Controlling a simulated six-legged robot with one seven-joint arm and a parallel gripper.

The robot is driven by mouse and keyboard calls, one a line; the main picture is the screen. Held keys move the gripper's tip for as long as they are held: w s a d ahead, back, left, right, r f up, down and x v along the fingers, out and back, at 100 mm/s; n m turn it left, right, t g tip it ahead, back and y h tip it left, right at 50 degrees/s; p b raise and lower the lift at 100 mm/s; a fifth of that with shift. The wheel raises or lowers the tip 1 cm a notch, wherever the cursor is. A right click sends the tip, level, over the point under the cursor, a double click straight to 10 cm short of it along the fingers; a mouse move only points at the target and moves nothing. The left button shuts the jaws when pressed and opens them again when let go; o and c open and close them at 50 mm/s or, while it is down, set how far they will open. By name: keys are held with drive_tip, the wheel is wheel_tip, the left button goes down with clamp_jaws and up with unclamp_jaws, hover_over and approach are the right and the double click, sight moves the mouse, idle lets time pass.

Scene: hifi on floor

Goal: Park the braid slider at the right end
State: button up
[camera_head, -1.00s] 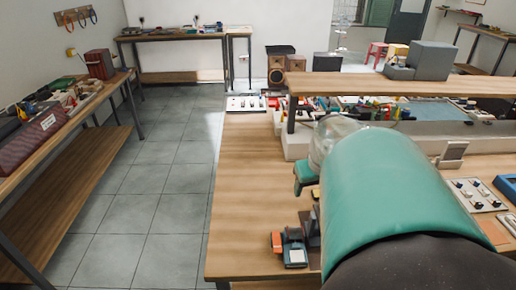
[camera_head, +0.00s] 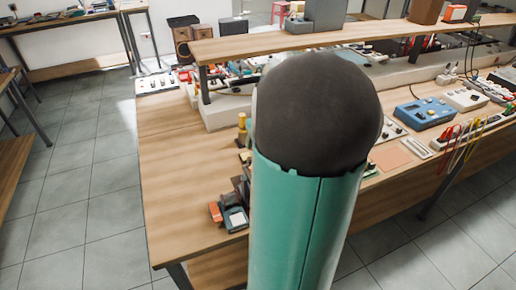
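I cannot make out a braid slider in the head view. My own green and black arm fills the middle of the picture and hides part of the wooden workbench (camera_head: 180,170) behind it. My gripper does not show. A small orange and blue-grey device (camera_head: 235,218) sits near the front left of the bench, just left of my arm. A small yellow-topped object (camera_head: 242,125) stands behind it, partly covered by my arm.
A raised wooden shelf (camera_head: 260,45) runs along the bench's back. A white panel with knobs (camera_head: 157,82) lies at the back left corner. A blue device (camera_head: 424,112), a white box (camera_head: 465,99) and coloured cables (camera_head: 465,138) are at right. Tiled floor (camera_head: 80,190) is clear at left.

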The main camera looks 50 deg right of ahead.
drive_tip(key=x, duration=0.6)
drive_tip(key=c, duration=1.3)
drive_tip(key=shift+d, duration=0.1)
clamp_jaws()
